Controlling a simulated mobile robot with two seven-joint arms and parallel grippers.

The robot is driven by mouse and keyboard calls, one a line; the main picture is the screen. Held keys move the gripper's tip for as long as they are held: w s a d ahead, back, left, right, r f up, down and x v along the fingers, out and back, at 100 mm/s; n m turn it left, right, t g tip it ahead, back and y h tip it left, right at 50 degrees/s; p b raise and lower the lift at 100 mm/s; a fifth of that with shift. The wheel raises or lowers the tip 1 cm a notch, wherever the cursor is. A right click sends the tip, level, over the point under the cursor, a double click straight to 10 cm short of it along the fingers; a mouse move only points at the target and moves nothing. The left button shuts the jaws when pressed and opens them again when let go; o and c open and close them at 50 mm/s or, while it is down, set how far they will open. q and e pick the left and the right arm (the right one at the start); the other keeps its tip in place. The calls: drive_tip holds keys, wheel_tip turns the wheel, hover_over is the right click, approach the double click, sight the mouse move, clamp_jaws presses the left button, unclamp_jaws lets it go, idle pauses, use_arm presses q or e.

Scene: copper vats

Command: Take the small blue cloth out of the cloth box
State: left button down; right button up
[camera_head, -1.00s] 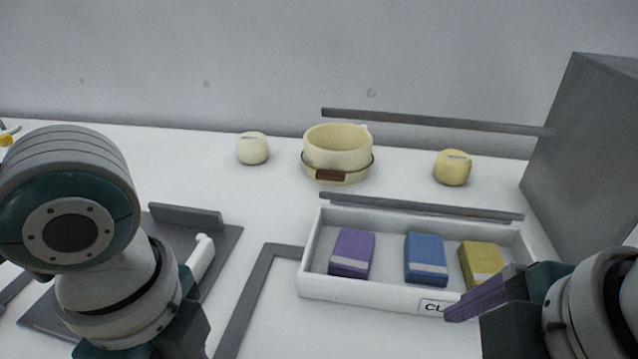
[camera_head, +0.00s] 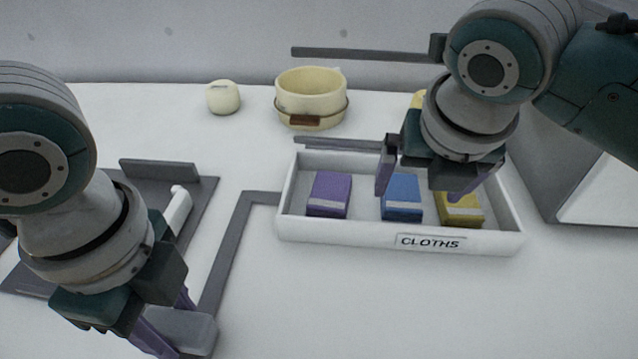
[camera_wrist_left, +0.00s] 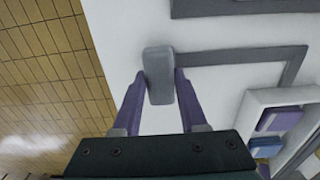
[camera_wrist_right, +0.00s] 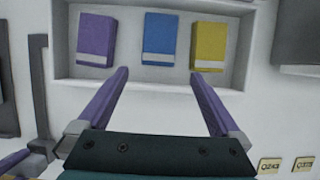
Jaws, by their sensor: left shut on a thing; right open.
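The small blue cloth (camera_head: 402,197) with a pale band lies in the middle of the white cloth box (camera_head: 345,238), between a purple cloth (camera_head: 329,194) and a yellow cloth (camera_head: 459,208). My right gripper (camera_head: 423,188) is open and empty above the box, partly in front of the blue and yellow cloths. In the right wrist view the blue cloth (camera_wrist_right: 160,39) shows beyond the open fingers (camera_wrist_right: 160,90), roughly centred between them. My left gripper (camera_head: 168,328) is shut on a grey rounded block (camera_wrist_left: 160,76) at the front left, away from the box.
A grey bar frame (camera_head: 232,240) lies left of the box. A dark tray (camera_head: 190,208) with a white handle is farther left. A cream pot (camera_head: 311,98) and a pale round jar (camera_head: 223,97) stand behind. A large grey box (camera_head: 540,185) stands at right.

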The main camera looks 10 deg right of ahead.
sight(404, 208)
drive_tip(key=shift+x, duration=3.35)
drive_tip(key=shift+a, duration=0.15)
drive_tip(key=shift+c, duration=0.4)
drive_tip(key=c, duration=1.2)
